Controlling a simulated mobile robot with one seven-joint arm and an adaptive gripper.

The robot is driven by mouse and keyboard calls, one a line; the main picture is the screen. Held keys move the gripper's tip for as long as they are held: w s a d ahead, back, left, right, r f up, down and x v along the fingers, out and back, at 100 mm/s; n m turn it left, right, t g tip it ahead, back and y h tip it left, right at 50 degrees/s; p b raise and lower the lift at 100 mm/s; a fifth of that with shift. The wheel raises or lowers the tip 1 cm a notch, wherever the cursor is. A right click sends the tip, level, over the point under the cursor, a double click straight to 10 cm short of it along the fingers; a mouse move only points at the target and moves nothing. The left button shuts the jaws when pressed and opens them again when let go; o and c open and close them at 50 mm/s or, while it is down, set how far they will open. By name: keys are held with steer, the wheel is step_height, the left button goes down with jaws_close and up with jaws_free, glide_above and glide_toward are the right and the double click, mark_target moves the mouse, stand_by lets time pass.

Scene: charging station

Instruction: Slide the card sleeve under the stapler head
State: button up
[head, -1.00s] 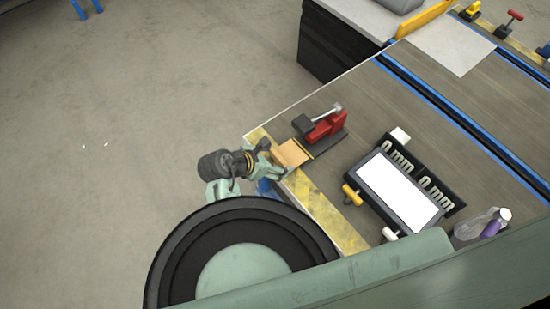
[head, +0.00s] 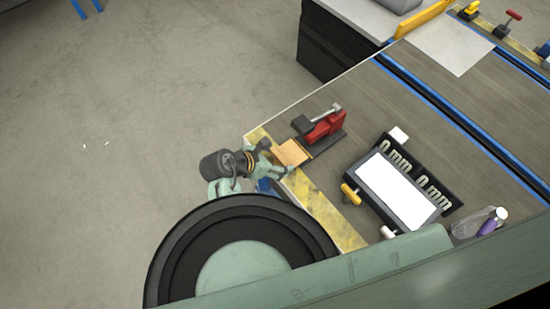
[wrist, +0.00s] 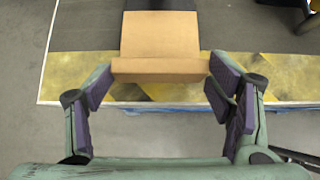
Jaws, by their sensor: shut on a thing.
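The card sleeve (head: 292,152) is a flat tan piece near the table's left corner, also in the wrist view (wrist: 160,36). It lies against the dark base (head: 325,147) of the stapler. The red stapler (head: 324,127) has a black head and a grey lever. My gripper (wrist: 162,70) is shut on the sleeve's near end, with one purple-padded finger on each side. In the head view my gripper (head: 280,160) is at the table edge. In the wrist view the sleeve's far end meets the dark base; the stapler head is out of frame there.
A black device with a white screen (head: 397,188) and yellow and white knobs stands right of the stapler. A bottle (head: 478,223) lies farther right. Worn yellow striping (head: 325,212) marks the table edge. Bare tabletop (head: 375,105) lies behind the stapler.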

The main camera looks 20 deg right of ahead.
mark_target(297, 149)
steer(key=shift+w+d+f, duration=0.25)
steer(key=shift+w+d, duration=0.2)
steer(key=shift+d, duration=0.65)
steer(key=shift+w+d+f, duration=0.25)
steer(key=shift+w+d, duration=0.25)
steer(key=shift+d, duration=0.6)
steer(key=shift+w+d+f, duration=0.25)
steer(key=shift+w+d, duration=0.2)
steer(key=shift+d, duration=0.65)
stand_by(0.4)
steer(key=o, duration=1)
steer(key=v, duration=1.2)
